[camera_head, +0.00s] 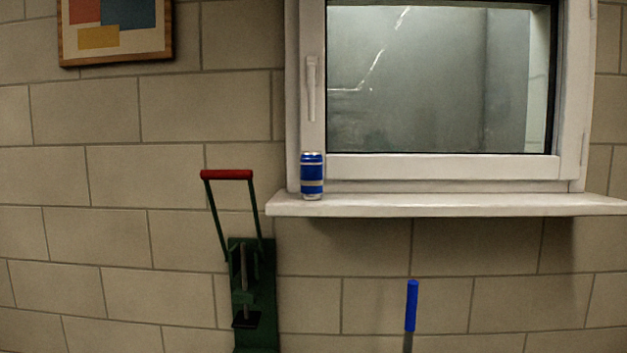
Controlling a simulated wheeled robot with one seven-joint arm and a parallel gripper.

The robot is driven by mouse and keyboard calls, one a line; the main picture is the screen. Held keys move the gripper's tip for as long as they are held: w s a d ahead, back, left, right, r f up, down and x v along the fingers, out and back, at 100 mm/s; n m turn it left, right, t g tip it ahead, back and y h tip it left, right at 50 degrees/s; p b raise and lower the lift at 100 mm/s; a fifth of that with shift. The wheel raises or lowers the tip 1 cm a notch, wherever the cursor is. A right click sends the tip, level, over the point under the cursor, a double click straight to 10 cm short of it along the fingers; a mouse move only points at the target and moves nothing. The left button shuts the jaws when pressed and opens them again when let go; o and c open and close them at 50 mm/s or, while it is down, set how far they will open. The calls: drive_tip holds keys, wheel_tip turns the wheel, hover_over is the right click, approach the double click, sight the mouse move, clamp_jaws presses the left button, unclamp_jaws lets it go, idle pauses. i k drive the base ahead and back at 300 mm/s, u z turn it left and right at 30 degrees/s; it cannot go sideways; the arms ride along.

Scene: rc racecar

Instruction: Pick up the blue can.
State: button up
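The blue can (312,177) has silver bands and a silver top. It stands upright on the white window sill (450,205), near the sill's left end and in front of the window frame's lower left corner. Nothing covers it from this view. My gripper is not in view, so its state and its place relative to the can are hidden.
A green metal tool (262,290) with a red-topped handle (227,175) rises below and left of the can. A blue-handled upright item (412,305) stands below the sill. The window (440,80) is shut. The sill right of the can is bare.

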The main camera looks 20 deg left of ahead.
sight(312, 182)
drive_tip(key=u, duration=1.5)
drive_tip(key=k, duration=1)
drive_tip(key=z, duration=0.4)
drive_tip(key=i, duration=1.05)
drive_tip(key=u, duration=0.05)
